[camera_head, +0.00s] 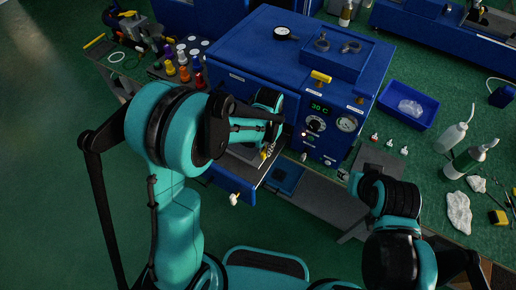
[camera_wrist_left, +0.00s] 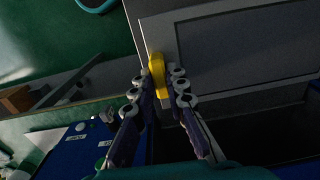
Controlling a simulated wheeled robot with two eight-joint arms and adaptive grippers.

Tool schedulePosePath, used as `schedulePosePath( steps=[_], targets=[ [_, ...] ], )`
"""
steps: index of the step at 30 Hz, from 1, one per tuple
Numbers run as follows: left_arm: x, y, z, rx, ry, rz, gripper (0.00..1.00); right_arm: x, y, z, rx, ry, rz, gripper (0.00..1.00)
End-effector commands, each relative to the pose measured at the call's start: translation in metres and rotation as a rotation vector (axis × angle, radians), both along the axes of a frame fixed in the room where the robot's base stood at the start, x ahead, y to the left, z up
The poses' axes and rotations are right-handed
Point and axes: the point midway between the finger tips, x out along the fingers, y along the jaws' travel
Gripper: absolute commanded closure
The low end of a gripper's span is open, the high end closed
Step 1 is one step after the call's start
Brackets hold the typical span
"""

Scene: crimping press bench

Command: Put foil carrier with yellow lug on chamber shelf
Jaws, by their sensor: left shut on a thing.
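The foil carrier (camera_wrist_left: 240,45) is a flat grey tray that fills the upper right of the left wrist view. Its yellow lug (camera_wrist_left: 157,78) sits between the fingers of my left gripper (camera_wrist_left: 162,85), which is shut on it. In the head view, my left gripper (camera_head: 268,150) is at the open front of the blue chamber cabinet (camera_head: 250,55), and my arm hides much of the carrier and the chamber inside. The chamber shelf cannot be made out clearly. My right arm is at the lower right, its fingers too dark to read.
A blue flap or drawer front with a white knob (camera_head: 234,199) juts out below the carrier. A blue tray (camera_head: 408,105), bottles (camera_head: 468,158) and small parts lie on the green bench at right. Coloured bottles (camera_head: 184,74) stand left of the cabinet.

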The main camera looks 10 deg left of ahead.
Motion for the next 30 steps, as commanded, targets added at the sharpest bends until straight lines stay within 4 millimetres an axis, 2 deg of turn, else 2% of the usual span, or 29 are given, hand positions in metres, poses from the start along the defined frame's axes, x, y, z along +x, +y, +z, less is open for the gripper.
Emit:
schedulePosePath(
  steps=[1, 3, 7, 18, 19, 21, 30],
  targets=[
    [0.0, 0.002, 0.001, 0.001, 0.0, 0.001, 1.0, 0.0, 0.0, 0.001, 0.0, 0.0, 0.0, 0.6],
    [-0.003, 0.001, -0.018, 0.0, 0.0, -0.001, 1.0, 0.0, 0.0, -0.012, 0.0, 0.0, 0.0, 0.6],
    [-0.007, 0.001, -0.037, 0.0, 0.0, -0.002, 1.0, 0.0, 0.0, -0.024, 0.0, 0.0, 0.0, 0.6],
    [-0.007, 0.001, -0.039, 0.0, 0.0, -0.002, 1.0, 0.0, 0.0, -0.025, 0.0, 0.0, 0.0, 0.6],
    [-0.007, 0.001, -0.038, 0.0, 0.0, -0.002, 0.79, 0.0, 0.0, -0.024, 0.0, 0.0, 0.0, 0.6],
    [-0.007, 0.001, -0.037, 0.0, 0.0, -0.002, 0.66, 0.0, 0.0, -0.024, 0.0, 0.0, 0.0, 0.6],
    [-0.007, 0.001, -0.036, 0.0, 0.0, -0.002, 0.66, 0.0, 0.0, -0.023, 0.0, 0.0, 0.0, 0.6]
  ],
)
